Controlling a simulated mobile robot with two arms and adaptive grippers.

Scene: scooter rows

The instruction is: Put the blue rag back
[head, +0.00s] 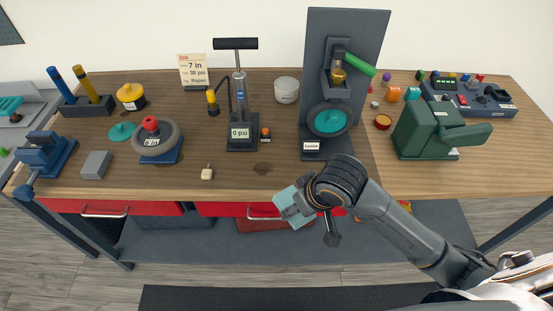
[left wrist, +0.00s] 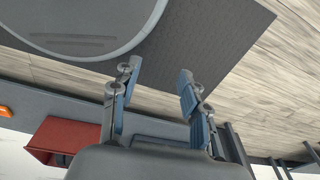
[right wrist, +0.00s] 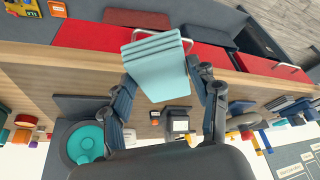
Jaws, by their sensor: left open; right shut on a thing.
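The blue rag (head: 288,205) is a pale light-blue folded cloth. It also shows in the right wrist view (right wrist: 157,65) as a stack of folds. My right gripper (head: 302,204) is shut on it and holds it near the bench's front edge, above the red drawers in the picture. In the right wrist view my right gripper's fingers (right wrist: 168,88) are on either side of the rag. My left gripper (left wrist: 155,82) is open and empty in the left wrist view, with floor and a dark mat behind it. It is not in the head view.

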